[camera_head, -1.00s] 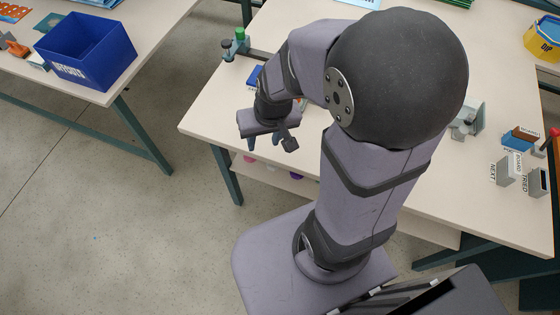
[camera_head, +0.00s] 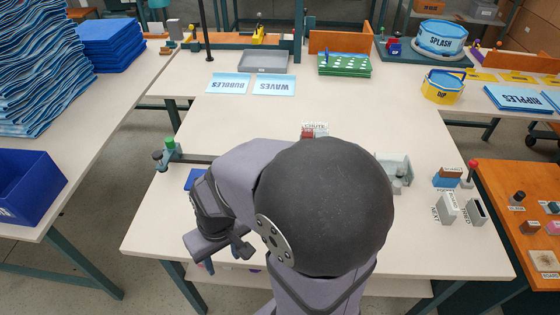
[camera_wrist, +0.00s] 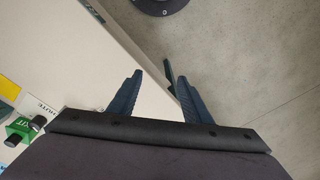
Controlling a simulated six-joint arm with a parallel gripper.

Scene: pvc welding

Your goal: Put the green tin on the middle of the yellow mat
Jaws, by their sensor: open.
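I cannot make out a green tin in either view. Yellow mats (camera_head: 518,77) lie in a row on the far right table in the head view; the one at the left end is partly covered by other things. My gripper (camera_head: 225,260) hangs at the near left edge of the main table in the head view. In the wrist view my gripper (camera_wrist: 160,77) is open, its two dark blue fingers apart with nothing between them, over the table's edge and the grey floor.
The pale main table (camera_head: 250,120) has a clear middle. A green clamp (camera_head: 168,152) stands at its left edge. A yellow DIP tub (camera_head: 442,88), a green board stack (camera_head: 344,64) and a grey tray (camera_head: 264,61) stand at the back. Small labelled blocks (camera_head: 446,208) stand at the right.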

